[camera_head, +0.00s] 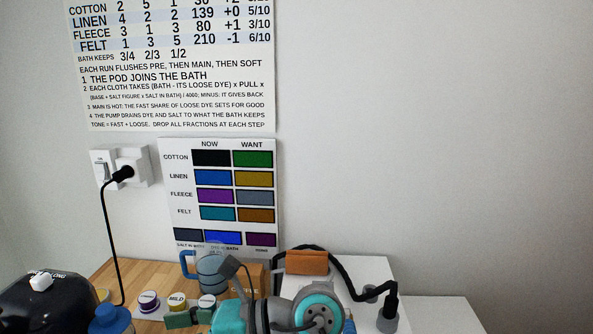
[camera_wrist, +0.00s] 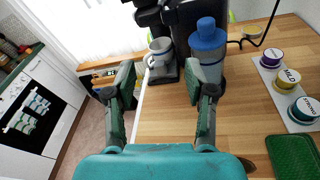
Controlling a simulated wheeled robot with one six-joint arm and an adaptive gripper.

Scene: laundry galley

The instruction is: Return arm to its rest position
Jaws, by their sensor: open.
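My gripper (camera_wrist: 159,76) shows in the wrist view with its two dark green fingers spread wide and nothing between them. It is above the front edge of the wooden counter (camera_wrist: 165,125).
A blue-capped bottle (camera_wrist: 207,45) stands just beyond the right finger. A light cup (camera_wrist: 160,48) sits at a black machine behind. Tins on a white tray (camera_wrist: 268,76) and a green pad (camera_wrist: 293,156) are at right. A blue-handled jug (camera_head: 212,272) stands near my arm.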

